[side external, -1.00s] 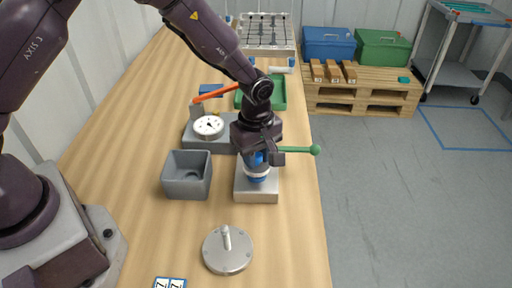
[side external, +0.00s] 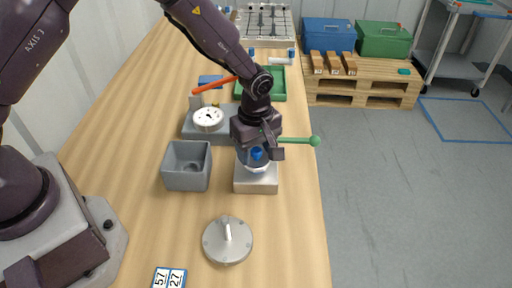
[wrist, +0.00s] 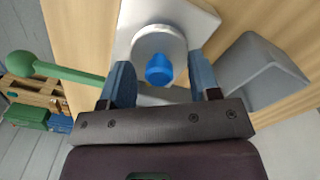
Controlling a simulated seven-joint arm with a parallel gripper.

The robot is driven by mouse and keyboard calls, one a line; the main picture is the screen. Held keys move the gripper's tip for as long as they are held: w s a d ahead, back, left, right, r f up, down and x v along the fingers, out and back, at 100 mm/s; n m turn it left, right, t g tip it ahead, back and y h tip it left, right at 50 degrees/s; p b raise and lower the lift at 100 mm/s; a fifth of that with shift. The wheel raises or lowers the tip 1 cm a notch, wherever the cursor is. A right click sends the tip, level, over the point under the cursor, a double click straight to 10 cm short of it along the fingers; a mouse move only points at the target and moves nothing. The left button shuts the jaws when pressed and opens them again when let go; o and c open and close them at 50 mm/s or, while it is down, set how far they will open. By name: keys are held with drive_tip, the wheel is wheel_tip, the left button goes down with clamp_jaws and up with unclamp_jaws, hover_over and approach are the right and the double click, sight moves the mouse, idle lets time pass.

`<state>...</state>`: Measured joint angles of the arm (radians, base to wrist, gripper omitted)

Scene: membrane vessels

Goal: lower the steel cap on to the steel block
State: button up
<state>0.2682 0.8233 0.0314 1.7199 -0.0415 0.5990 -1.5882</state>
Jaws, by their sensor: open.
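The block also shows in the wrist view (wrist: 207,17). A pale round piece (wrist: 152,40) with a blue knob (wrist: 159,70) is at the block; whether it is fully seated I cannot tell. My gripper (wrist: 161,80) is open, its two blue fingers on either side of the knob with gaps visible. In the side view my gripper (side external: 257,158) is over the block and partly hides it.
A grey open box (side external: 187,167) stands left of the block. A dial gauge (side external: 208,119) on a grey base is behind it. A green-ended bar (side external: 314,141) sticks out to the right at gripper height. A number card (side external: 170,277) lies near the front; the table around the cap is clear.

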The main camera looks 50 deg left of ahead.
wheel_tip(320, 180, up, 13)
idle(0.4)
idle(0.4)
drive_tip(key=s+a+r+m+t, duration=0.2)
drive_tip(key=s+a+r+m, duration=0.3)
drive_tip(key=s, duration=0.6)
drive_tip(key=s+a+r+m+t, duration=0.3)
drive_tip(key=s+a+r+m, duration=0.2)
drive_tip(key=s+r+m, duration=0.5)
drive_tip(key=shift+s+a+m+t, duration=0.2)
drive_tip(key=shift+s+m+t, duration=0.15)
drive_tip(key=shift+s, duration=0.2)
